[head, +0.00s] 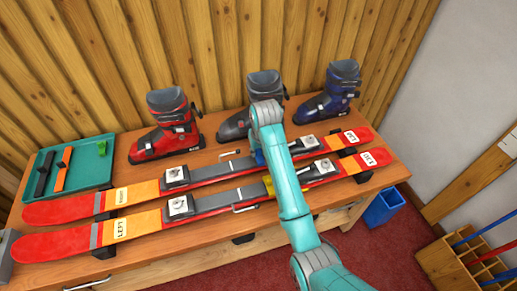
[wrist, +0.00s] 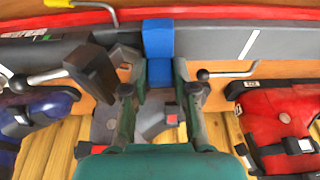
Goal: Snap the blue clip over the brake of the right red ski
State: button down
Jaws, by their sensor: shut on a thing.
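The right red ski (head: 145,190), labelled RIGHT, lies on the bench behind the left red ski (head: 150,222). The blue clip (wrist: 158,40) is between the fingertips of my gripper (wrist: 158,88), which is shut on it. The clip overlaps the ski's grey middle section (wrist: 212,40); I cannot tell whether it is seated. In the head view the clip (head: 259,157) is partly hidden by my arm, which also hides most of the gripper. Metal brake arms (wrist: 228,73) stick out from the ski's edge to both sides of the clip in the wrist view.
Red (head: 168,125), grey (head: 236,123) and blue (head: 333,95) boots stand behind the skis, close to my gripper. A yellow piece (head: 268,185) is on the left ski. A teal tray (head: 93,172) holds straps. A blue bin (head: 383,207) stands off the bench's right end.

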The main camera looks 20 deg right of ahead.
jog(key=shift+f, duration=0.1)
jog(key=shift+c, duration=1.8)
grip_release()
jog(key=shift+r, duration=5.05)
